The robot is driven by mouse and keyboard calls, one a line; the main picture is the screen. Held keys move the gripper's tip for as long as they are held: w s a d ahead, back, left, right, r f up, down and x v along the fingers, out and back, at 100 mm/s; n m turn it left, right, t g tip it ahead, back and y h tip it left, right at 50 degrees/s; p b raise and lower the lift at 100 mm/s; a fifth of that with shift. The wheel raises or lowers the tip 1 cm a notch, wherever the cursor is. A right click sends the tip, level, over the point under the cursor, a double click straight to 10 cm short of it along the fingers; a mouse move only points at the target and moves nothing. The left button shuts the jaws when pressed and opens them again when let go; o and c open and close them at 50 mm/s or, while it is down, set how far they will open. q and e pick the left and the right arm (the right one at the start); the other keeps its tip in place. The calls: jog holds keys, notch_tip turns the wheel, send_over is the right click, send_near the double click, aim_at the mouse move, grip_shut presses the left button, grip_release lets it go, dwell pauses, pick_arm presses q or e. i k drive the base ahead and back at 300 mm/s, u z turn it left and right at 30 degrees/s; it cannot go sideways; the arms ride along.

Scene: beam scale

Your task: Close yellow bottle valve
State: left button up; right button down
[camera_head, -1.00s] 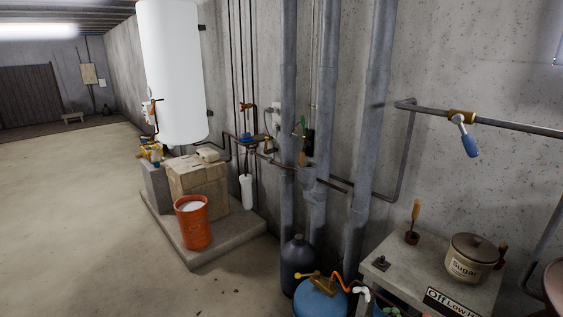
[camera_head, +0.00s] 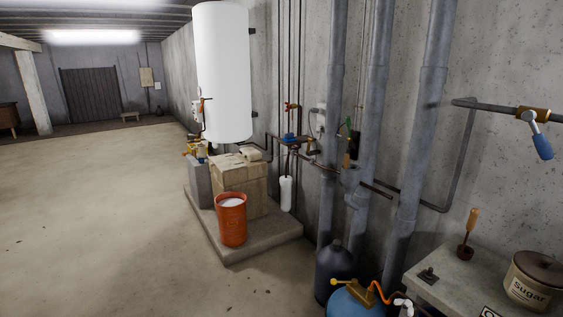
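A blue gas bottle (camera_head: 352,300) stands at the bottom edge of the head view, with its lower part cut off. On top of it is a brass valve fitting (camera_head: 364,291) with a small yellow knob (camera_head: 336,282) pointing left. An orange hose (camera_head: 385,293) curves from the fitting toward a white piece at the right. I cannot tell whether the valve is open or closed. Neither of my grippers is in view.
A dark bottle (camera_head: 334,268) stands behind the blue one, beside grey vertical pipes (camera_head: 373,130). A counter (camera_head: 458,281) with a sugar pot (camera_head: 530,281) is at right. An orange bucket (camera_head: 232,220) stands on a low concrete plinth (camera_head: 262,245). The floor at left is clear.

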aim_at(354, 282)
jog(key=u, duration=0.3)
jog(key=i, duration=1.1)
jog(key=u, duration=0.2)
